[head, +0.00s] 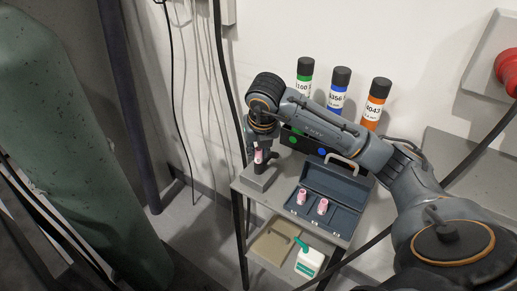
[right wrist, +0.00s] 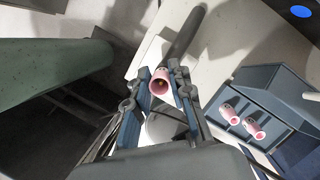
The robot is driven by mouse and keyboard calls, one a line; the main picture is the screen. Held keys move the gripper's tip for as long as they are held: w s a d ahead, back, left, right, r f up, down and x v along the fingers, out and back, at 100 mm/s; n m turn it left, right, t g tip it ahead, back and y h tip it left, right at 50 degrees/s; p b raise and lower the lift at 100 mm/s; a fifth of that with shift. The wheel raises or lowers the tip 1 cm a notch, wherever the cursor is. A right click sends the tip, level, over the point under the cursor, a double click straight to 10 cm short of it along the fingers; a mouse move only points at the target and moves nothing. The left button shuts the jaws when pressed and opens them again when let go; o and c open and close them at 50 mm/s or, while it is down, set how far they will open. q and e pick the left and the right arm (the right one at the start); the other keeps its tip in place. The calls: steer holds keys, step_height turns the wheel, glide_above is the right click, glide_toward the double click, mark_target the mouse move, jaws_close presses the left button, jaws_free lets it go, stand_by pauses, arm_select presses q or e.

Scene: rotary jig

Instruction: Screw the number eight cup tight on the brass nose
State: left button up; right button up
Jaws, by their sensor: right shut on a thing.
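A pink cup (head: 259,156) is between the fingers of my right gripper (head: 257,150), above the grey stand at the left end of the small table. In the right wrist view the cup (right wrist: 160,80) has its open mouth towards the camera, and the fingers of my right gripper (right wrist: 162,88) close on its sides. A small yellowish spot shows inside the mouth. A dark grey torch body (right wrist: 186,35) runs up behind the cup, in line with it. The brass nose itself is hidden by the cup. I cannot read a number on the cup. My left gripper is out of view.
An open blue-grey case (head: 335,190) holds two more pink cups (head: 301,197). Behind it stand three labelled tubes (head: 338,92). A white bottle (head: 309,262) and a beige box (head: 271,246) are on the lower shelf. A green cylinder (head: 80,150) stands at the left.

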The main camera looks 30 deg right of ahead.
steer(key=m+h, duration=0.1)
steer(key=m, duration=0.2)
steer(key=shift+m+g, duration=0.3)
steer(key=m+p, duration=0.1)
steer(key=m, duration=0.1)
steer(key=shift+r+m+g+h, duration=0.1)
steer(key=shift+m+g+h, duration=0.2)
steer(key=shift+m, duration=0.1)
steer(key=shift+m+g, duration=0.3)
steer(key=shift+m, duration=0.8)
steer(key=o, duration=0.9)
